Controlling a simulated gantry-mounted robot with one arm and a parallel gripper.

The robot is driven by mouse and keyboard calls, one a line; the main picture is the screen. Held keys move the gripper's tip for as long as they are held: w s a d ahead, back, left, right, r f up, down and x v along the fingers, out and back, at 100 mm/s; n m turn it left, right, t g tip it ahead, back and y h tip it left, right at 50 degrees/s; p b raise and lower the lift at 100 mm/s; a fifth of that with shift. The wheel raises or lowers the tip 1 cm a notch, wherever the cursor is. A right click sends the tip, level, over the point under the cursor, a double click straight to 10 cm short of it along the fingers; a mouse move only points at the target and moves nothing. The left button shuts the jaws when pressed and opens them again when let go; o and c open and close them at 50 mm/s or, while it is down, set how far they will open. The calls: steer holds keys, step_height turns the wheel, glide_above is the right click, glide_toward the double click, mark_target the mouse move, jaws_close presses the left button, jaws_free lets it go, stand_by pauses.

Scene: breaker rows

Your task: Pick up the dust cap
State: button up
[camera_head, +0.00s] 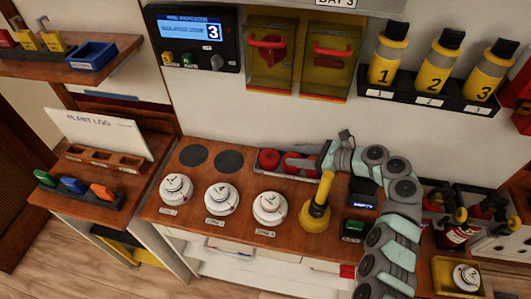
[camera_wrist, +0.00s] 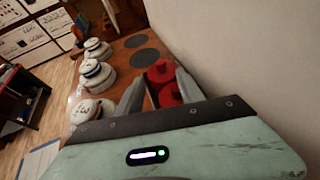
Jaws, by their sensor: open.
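Red round pieces that look like dust caps lie in a grey tray (camera_head: 284,151) at the back of the wooden counter. One red cap (camera_head: 269,158) is at the tray's left; another red piece (camera_head: 297,165) is at its right, partly hidden by my gripper (camera_head: 322,160). In the wrist view, my gripper (camera_wrist: 160,88) is open. Two red caps show beyond and between its fingers, a farther cap (camera_wrist: 161,70) and a nearer one (camera_wrist: 170,94). I cannot tell whether a finger touches either. Nothing is held.
Three white detectors stand along the counter, the nearest to my arm being the third (camera_head: 270,208). A yellow cup-ended tool (camera_head: 315,214) stands beside it. The wall (camera_wrist: 235,60) is close behind the tray. Two dark discs (camera_head: 230,161) lie left of the tray.

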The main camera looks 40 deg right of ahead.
mark_target(275, 158)
steer(key=x, duration=0.2)
steer(key=shift+w+a, duration=0.2)
steer(key=shift+w, duration=0.15)
steer(key=shift+f+x, duration=0.2)
steer(key=shift+x, duration=2.7)
steer(key=shift+s+d, duration=0.1)
steer(key=shift+c, duration=0.4)
jaws_close()
